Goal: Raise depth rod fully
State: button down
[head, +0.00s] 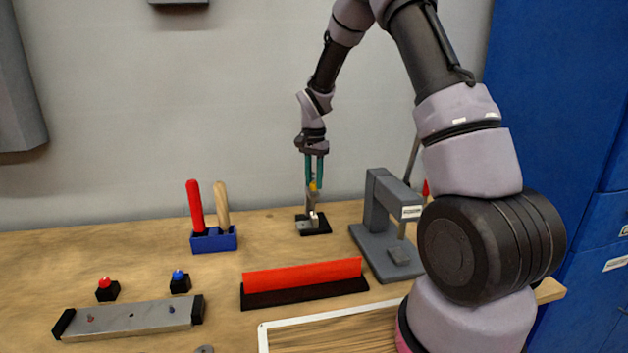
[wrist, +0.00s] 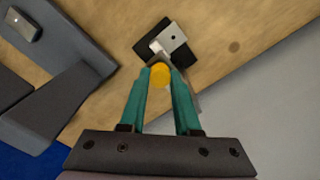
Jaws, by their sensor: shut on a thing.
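The depth rod gauge (head: 313,219) stands on a black base near the back of the wooden table, by the wall. In the wrist view my gripper (wrist: 160,78) hides part of the gauge behind the knob. A grey metal block (wrist: 173,37) on the black base shows beyond the fingertips. How high the rod stands is hard to tell.
A grey press (head: 380,220) stands close to the right of the gauge. A blue holder (head: 213,240) with red and wooden handles is to the left. A red bar (head: 303,277) lies in front. Red and blue buttons (head: 180,281) sit at the front left.

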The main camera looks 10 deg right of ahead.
jog(key=shift+r, duration=1.4)
jog(key=c, duration=0.6)
grip_release()
notch_tip(320, 180, up, 11)
